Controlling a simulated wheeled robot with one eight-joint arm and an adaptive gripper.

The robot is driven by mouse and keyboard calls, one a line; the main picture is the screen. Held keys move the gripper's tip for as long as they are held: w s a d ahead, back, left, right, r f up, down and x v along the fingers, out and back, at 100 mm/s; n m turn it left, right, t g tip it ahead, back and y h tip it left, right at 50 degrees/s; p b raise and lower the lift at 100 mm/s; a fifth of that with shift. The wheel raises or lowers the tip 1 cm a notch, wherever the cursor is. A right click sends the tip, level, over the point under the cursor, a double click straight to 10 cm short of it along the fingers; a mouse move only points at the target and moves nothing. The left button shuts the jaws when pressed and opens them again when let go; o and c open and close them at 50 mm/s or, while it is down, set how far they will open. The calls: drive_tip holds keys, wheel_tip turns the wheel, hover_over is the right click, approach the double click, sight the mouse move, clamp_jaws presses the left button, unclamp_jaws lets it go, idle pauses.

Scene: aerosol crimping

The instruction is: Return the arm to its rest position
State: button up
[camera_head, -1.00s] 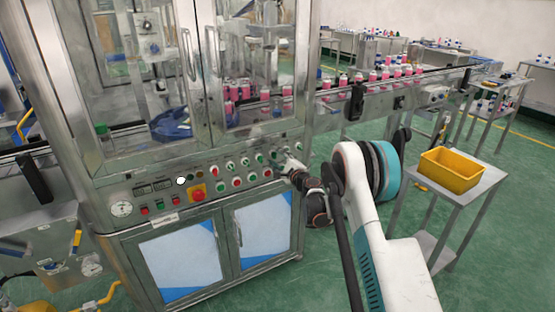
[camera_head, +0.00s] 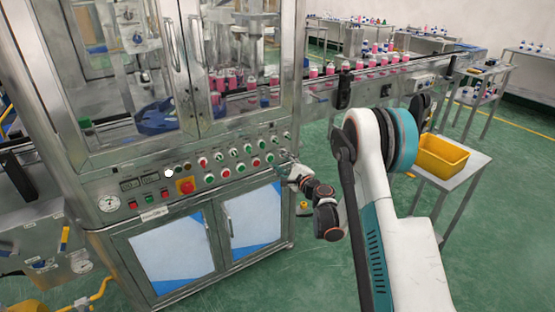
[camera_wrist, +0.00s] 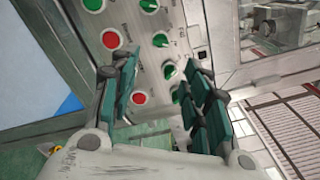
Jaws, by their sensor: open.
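My gripper (camera_head: 288,163) is in front of the right end of the machine's control panel (camera_head: 218,172) in the head view, near its lower right edge. In the wrist view my gripper (camera_wrist: 160,100) shows its green-padded fingers apart, with nothing between them. The panel's red and green buttons and switches (camera_wrist: 138,97) lie beyond the fingers. I cannot tell how wide the gap to the panel is. My arm bends at the elbow, right of the machine.
The crimping machine (camera_head: 218,280) with glass doors fills the left. A conveyor (camera_head: 375,72) carries pink-bodied cans toward the back right. A yellow bin (camera_head: 442,153) sits on a metal side table (camera_head: 478,165) at right. Green floor (camera_head: 300,285) is clear in front.

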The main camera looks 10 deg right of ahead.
drive_tip(key=shift+r, duration=0.1)
drive_tip(key=s+a+r+n+g+y, duration=0.1)
drive_tip(key=s+a+r+n+g, duration=0.35)
drive_tip(key=r, duration=0.65)
drive_tip(key=s+a+r+n+g, duration=0.1)
drive_tip(key=s+a+r+n, duration=0.1)
drive_tip(key=s+r+n, duration=0.3)
drive_tip(key=s+a+r+n, duration=0.2)
drive_tip(key=s+a, duration=0.1)
drive_tip(key=s, duration=0.5)
drive_tip(key=s+d+f+n+g+h, duration=0.1)
drive_tip(key=s+d+n+h, duration=0.1)
drive_tip(key=s, duration=0.8)
drive_tip(key=s+d+f+n+g+h, duration=0.1)
drive_tip(key=s+n, duration=0.3)
drive_tip(key=s, duration=0.7)
drive_tip(key=s+d+f+n+g+h, duration=0.1)
drive_tip(key=s+d+n+g+h, duration=0.1)
drive_tip(key=s, duration=0.9)
drive_tip(key=shift+d+n+g+h, duration=0.35)
drive_tip(key=shift+n+h, duration=0.2)
drive_tip(key=shift+h, duration=0.25)
